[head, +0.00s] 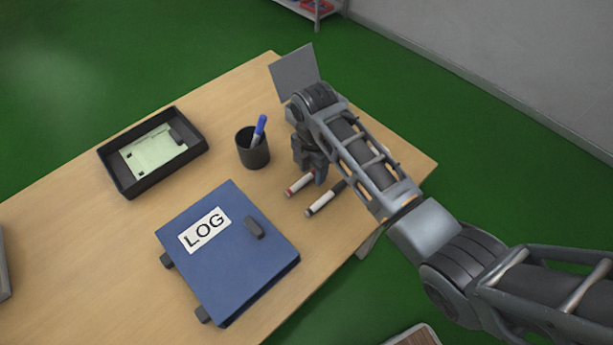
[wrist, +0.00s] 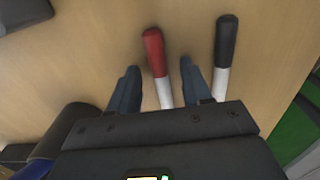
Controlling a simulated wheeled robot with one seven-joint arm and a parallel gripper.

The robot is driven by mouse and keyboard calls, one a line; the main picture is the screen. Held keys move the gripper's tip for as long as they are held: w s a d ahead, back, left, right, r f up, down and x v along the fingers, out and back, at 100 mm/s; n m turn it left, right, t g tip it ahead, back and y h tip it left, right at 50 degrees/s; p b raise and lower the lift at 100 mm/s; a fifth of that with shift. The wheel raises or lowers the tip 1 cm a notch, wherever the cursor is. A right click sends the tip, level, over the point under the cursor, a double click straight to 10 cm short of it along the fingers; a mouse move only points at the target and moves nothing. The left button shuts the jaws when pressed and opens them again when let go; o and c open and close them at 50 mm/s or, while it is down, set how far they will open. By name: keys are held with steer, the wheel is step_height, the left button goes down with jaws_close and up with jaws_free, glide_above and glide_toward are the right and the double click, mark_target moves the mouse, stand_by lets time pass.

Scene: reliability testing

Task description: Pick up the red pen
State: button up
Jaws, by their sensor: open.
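The red pen (head: 299,186) is a white marker with a red cap, lying on the wooden table. In the wrist view the red pen (wrist: 155,55) lies between the two fingers of my gripper (wrist: 160,80), its red cap reaching past the fingertips. My gripper is open, with a gap on each side of the pen. In the head view my gripper (head: 318,172) is low over the table at the pen; its fingers are partly hidden by the arm. Part of the pen's white body is hidden beneath the gripper.
A black-capped marker (head: 325,198) lies just right of the red pen, close to the right finger. A black cup (head: 252,152) with a blue pen, a blue LOG binder (head: 228,255) and a black tray (head: 193,140) stand to the left. The table's right edge is near.

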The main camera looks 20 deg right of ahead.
jaws_close()
stand_by(0.3)
steer(key=shift+r, duration=0.15)
